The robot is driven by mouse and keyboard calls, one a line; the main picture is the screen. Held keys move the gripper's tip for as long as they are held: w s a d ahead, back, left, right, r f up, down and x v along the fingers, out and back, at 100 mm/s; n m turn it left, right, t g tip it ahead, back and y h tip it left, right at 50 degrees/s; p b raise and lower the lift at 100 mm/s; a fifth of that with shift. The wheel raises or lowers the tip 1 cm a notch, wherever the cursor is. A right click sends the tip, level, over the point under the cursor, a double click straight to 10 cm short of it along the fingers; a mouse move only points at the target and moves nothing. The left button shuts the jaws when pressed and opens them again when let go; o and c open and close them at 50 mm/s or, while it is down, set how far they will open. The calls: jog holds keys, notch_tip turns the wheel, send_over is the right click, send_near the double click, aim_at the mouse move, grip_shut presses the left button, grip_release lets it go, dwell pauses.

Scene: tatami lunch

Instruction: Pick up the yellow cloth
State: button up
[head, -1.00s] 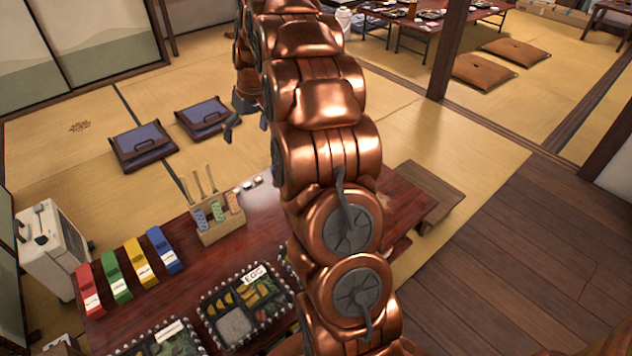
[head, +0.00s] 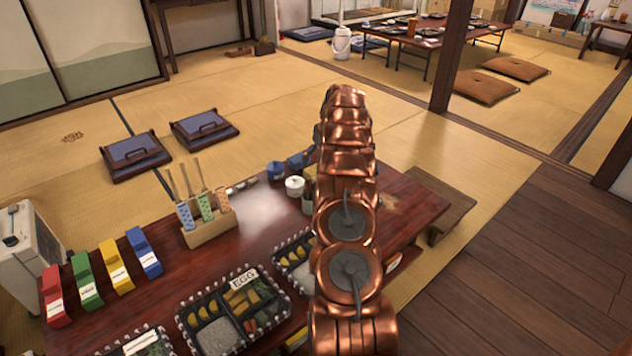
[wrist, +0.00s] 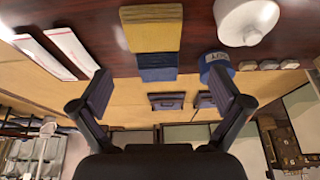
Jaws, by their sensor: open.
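A yellow folded block (wrist: 152,30), which looks like the yellow cloth, lies on the dark red table in the wrist view, touching a blue folded piece (wrist: 157,67). My gripper (wrist: 160,93) is open and empty. Its two pads are apart, one to each side of and below the yellow and blue pieces in the picture, touching neither. A labelled yellow packet (head: 116,266) stands in a row with red, green and blue ones at the table's left.
A white pot (wrist: 246,20) and a blue cup (wrist: 215,64) stand close right of the cloth. Two white slips (wrist: 45,58) lie left of it. On the table (head: 405,205) are food trays (head: 190,318) and a wooden utensil holder (head: 212,229).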

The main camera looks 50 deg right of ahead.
aim_at(316, 169)
jog(key=shift+s+d+f, duration=0.1)
jog(key=shift+d+f, duration=0.5)
jog(key=shift+f, duration=0.2)
jog(key=shift+d+f+b, duration=0.1)
jog(key=shift+f+b, duration=0.2)
jog(key=shift+b+x, duration=0.3)
jog(key=shift+x, duration=0.65)
jog(key=b+x, duration=0.2)
jog(key=x, duration=0.1)
jog(key=shift+a+f, duration=0.3)
jog(key=shift+f, duration=0.05)
jog(key=shift+w+d+f+b, duration=0.1)
jog(key=shift+w+f+b, duration=0.3)
jog(key=shift+f, duration=0.2)
jog(key=shift+c, duration=0.2)
jog(key=c, duration=0.7)
